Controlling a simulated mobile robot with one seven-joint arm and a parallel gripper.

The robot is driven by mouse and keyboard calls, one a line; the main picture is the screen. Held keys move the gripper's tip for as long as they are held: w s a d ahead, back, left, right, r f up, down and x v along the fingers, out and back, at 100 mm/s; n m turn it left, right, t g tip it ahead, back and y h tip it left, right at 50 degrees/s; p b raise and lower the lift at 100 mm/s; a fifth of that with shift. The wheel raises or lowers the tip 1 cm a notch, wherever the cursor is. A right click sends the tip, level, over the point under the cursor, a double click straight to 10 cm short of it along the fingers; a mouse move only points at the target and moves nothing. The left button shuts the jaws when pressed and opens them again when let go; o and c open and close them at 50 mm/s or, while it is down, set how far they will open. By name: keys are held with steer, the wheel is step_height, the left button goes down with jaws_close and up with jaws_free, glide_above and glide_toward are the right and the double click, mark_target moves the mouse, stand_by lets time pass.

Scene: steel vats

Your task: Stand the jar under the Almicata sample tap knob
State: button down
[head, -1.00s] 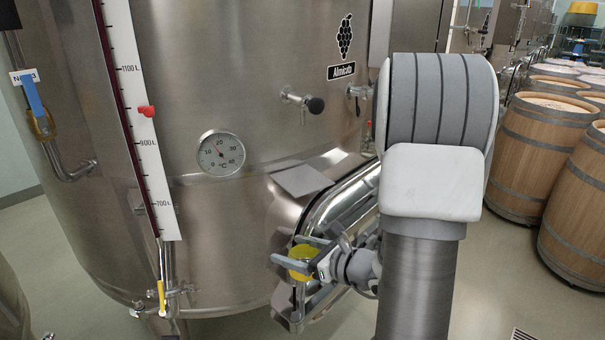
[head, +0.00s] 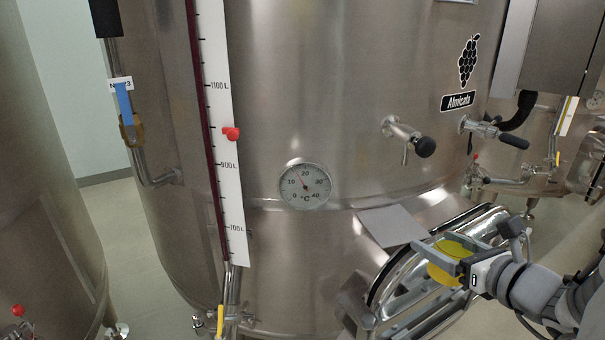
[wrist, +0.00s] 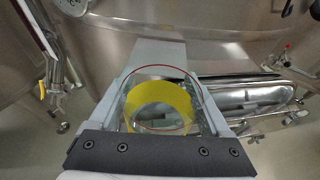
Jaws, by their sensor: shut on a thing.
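The Almicata sample tap, with its black knob (head: 425,146), sticks out of the steel vat (head: 330,100) below and left of the Almicata label (head: 458,101). A flat grey shelf (head: 392,225) juts from the vat below the tap. The jar (head: 447,268) is clear glass with yellow in or around it. My gripper (head: 445,258) is shut on the jar, to the right of and in front of the shelf. In the wrist view the jar (wrist: 160,105) sits upright between both fingers, its round rim showing, with the shelf (wrist: 158,52) just beyond it.
A shiny oval manway door (head: 420,290) bulges from the vat below the shelf, close to my gripper. A dial thermometer (head: 305,185) and a level scale (head: 215,130) are to the left. A second valve with a black handle (head: 513,141) is right of the tap.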

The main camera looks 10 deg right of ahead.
mark_target(379, 195)
steer(key=w+a, duration=0.1)
steer(key=w, duration=0.4)
steer(key=w+a+p, duration=0.1)
steer(key=w, duration=0.5)
steer(key=w+a, duration=0.1)
steer(key=w, duration=0.4)
steer(key=shift+w+p, duration=0.2)
steer(key=shift+p, duration=0.2)
steer(key=shift+s+d+f, duration=0.1)
steer(key=shift+f, duration=0.2)
steer(key=shift+f, duration=0.15)
jaws_free()
steer(key=shift+r, duration=0.2)
steer(key=v, duration=1.2)
